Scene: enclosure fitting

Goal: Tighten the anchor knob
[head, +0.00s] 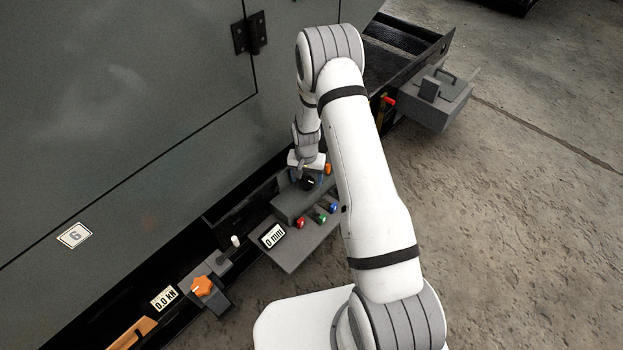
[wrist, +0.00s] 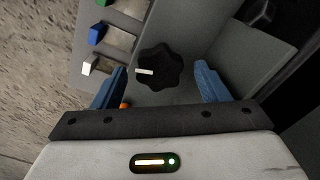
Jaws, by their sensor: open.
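A black lobed knob (wrist: 158,66) with a white pointer mark lies just ahead of my gripper (wrist: 159,86) in the wrist view. The blue fingertips are open, one on each side of the knob, and appear apart from it. In the head view my gripper (head: 308,170) is over the black knob (head: 311,184) on a grey control box (head: 290,203). An orange lobed knob (head: 203,286) sits on a bracket at lower left, beside a display (head: 164,298) reading 0.0 kN. The frames do not label either as the anchor knob.
Red (head: 300,222), green (head: 321,217) and blue (head: 333,207) sliders and a 0 mm display (head: 271,236) are on the box. A large grey cabinet (head: 130,120) rises behind. A grey box with a handle (head: 438,100) is at upper right. Concrete floor is clear at right.

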